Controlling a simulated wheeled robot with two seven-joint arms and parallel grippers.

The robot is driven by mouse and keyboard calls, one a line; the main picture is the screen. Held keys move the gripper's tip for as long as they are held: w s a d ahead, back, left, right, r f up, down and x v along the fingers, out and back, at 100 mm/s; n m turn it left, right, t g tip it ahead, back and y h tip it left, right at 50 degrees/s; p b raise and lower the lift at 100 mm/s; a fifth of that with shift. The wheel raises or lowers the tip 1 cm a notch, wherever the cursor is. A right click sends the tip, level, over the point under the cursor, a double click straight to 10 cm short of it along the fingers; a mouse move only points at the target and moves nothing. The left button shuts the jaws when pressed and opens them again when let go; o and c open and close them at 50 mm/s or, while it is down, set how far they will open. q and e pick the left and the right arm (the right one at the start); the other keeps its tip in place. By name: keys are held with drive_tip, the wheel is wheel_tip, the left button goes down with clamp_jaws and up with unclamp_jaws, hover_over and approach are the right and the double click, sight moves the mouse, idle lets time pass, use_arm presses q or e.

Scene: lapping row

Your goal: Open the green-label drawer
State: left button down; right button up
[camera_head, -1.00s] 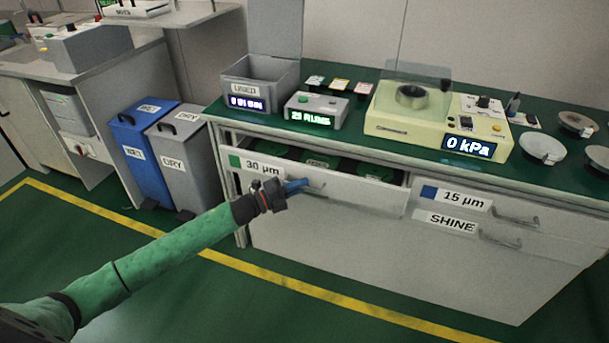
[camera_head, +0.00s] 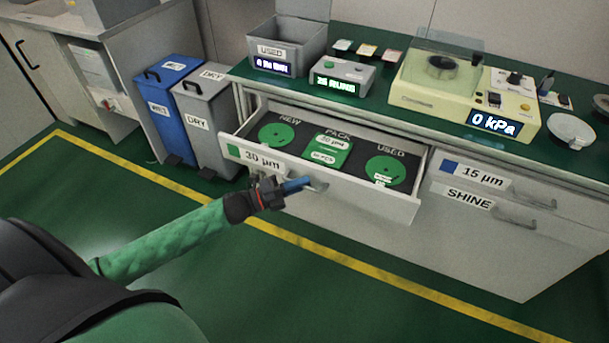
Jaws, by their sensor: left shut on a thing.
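The green-label drawer (camera_head: 350,200), marked "30 µm" with a green square, stands well open from the bench. Inside it show a green disc under "NEW" (camera_head: 277,134), a green pack under "PACK" (camera_head: 327,150) and a green disc under "USED" (camera_head: 384,171). My left gripper (camera_head: 300,185) is at the drawer front, shut on its handle (camera_head: 318,187), which the fingers partly hide. My right gripper is not in view.
The blue-label "15 µm" drawer (camera_head: 480,178) and the "SHINE" drawer (camera_head: 520,245) are shut at right. Blue (camera_head: 165,110) and grey (camera_head: 208,120) bins stand left. The green floor before the bench is clear.

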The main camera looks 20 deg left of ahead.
use_arm(q)
drive_tip(key=shift+s, duration=0.3)
drive_tip(key=c, duration=1.8)
unclamp_jaws()
drive_tip(key=shift+o, duration=0.2)
drive_tip(key=shift+a, duration=0.1)
drive_tip(key=v, duration=0.7)
drive_tip(key=shift+s+a, duration=0.25)
drive_tip(key=shift+s, duration=0.05)
drive_tip(key=shift+f, duration=0.1)
